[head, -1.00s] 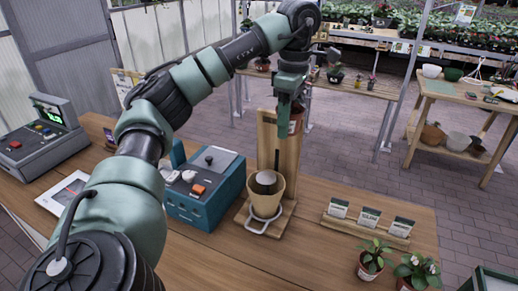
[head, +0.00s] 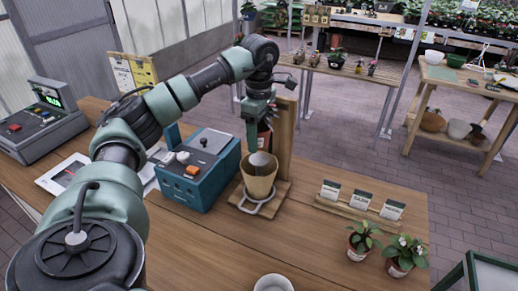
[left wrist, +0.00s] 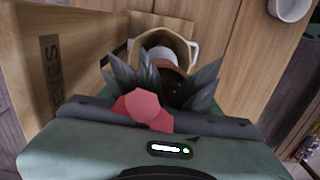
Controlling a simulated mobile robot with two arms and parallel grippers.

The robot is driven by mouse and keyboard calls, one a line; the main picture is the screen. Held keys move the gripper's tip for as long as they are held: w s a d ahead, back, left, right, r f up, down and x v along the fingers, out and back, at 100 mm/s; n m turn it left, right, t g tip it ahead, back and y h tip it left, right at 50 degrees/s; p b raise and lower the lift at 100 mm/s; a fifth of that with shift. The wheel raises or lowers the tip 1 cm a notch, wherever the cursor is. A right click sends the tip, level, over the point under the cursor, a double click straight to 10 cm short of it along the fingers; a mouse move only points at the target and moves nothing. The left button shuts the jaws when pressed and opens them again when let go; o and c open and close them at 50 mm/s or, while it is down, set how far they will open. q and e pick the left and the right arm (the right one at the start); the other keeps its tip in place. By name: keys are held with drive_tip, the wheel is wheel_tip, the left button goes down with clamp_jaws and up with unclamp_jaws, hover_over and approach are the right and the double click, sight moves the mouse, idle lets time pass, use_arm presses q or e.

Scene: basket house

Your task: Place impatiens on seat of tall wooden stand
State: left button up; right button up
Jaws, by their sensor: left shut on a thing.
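My left gripper (head: 254,140) is shut on a small reddish-brown pot (head: 264,137), partly hidden behind the fingers. In the left wrist view, a pinkish-red shape (left wrist: 146,108) and dark pointed shapes beside it are close to the camera; I cannot tell if these are flower and leaves. The tall wooden stand (head: 284,135) has an upright board and a low base. A tan tapered container (head: 258,183) sits on that base, with a grey thing inside. The gripper is above and behind the container, close to the board. My right gripper is not in view.
A teal box (head: 203,188) stands left of the stand. A wooden card holder (head: 358,214) and two potted plants (head: 361,240) (head: 405,255) are to the right. A white bowl (head: 273,284) is at the front edge. The tabletop between bowl and stand is clear.

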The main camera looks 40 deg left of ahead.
sight(259, 159)
use_arm(q)
drive_tip(key=shift+s+f, duration=0.1)
drive_tip(key=shift+f, duration=0.6)
wheel_tip(259, 159, down, 3)
drive_tip(key=shift+f+p, duration=0.2)
drive_tip(key=shift+p, duration=0.4)
drive_tip(key=shift+f, duration=0.1)
drive_tip(key=shift+f, duration=0.1)
drive_tip(key=o, duration=1.5)
